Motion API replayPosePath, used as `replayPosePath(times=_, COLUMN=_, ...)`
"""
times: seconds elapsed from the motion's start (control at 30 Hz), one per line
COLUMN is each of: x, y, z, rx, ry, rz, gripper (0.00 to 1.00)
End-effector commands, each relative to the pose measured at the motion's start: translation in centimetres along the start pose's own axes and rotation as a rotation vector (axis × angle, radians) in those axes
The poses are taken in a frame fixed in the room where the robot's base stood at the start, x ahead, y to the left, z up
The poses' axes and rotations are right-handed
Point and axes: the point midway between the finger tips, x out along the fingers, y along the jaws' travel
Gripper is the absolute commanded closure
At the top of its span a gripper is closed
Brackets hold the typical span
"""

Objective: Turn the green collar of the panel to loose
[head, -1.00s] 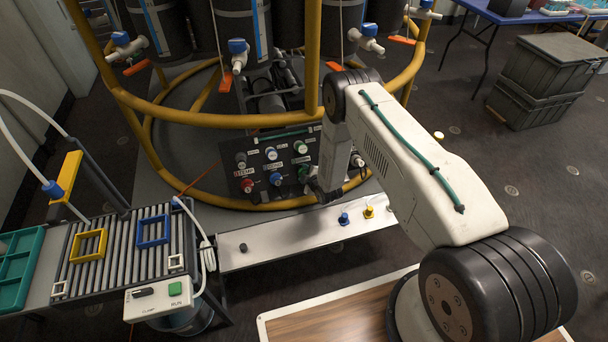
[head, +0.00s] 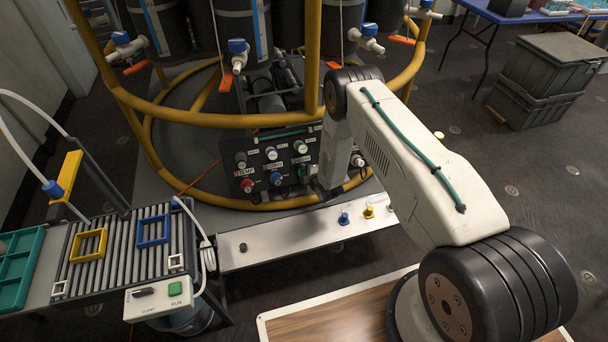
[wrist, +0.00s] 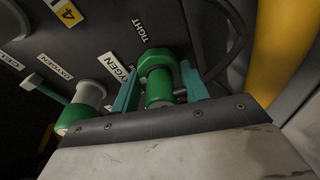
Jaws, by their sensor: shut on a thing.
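The green collar (wrist: 156,58) is in the upper middle of the wrist view, on the dark panel (wrist: 105,30). My gripper (wrist: 160,84) has its two teal fingers on either side of the collar, shut on it. A "TIGHT" label is printed on the panel just above the collar, and an "OXYGEN" label lies to its left. In the head view the panel (head: 256,163) stands low inside the yellow frame. My gripper (head: 318,188) is at the panel's lower right there, and my arm hides part of that side.
A green and white fitting (wrist: 80,108) sits left of the collar, with a teal lever by it. A cable and a yellow post (wrist: 282,45) are close on the right. A pale ledge (head: 300,232) with small blue and yellow pieces runs below the panel.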

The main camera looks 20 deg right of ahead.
Motion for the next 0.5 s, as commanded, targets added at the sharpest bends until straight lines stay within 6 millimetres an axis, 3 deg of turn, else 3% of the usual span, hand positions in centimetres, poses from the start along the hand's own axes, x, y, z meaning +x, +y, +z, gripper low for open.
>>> replayPosePath(times=0.03, x=0.01, y=-0.02, z=-0.11, rx=-0.002, ry=0.002, rz=0.000, gripper=0.53)
replayPosePath(times=0.1, x=0.01, y=-0.02, z=-0.09, rx=-0.002, ry=0.002, rz=0.000, gripper=0.34)
replayPosePath(times=0.5, x=-0.94, y=-0.01, z=0.07, rx=0.001, ry=-0.001, rz=-0.001, gripper=0.34)
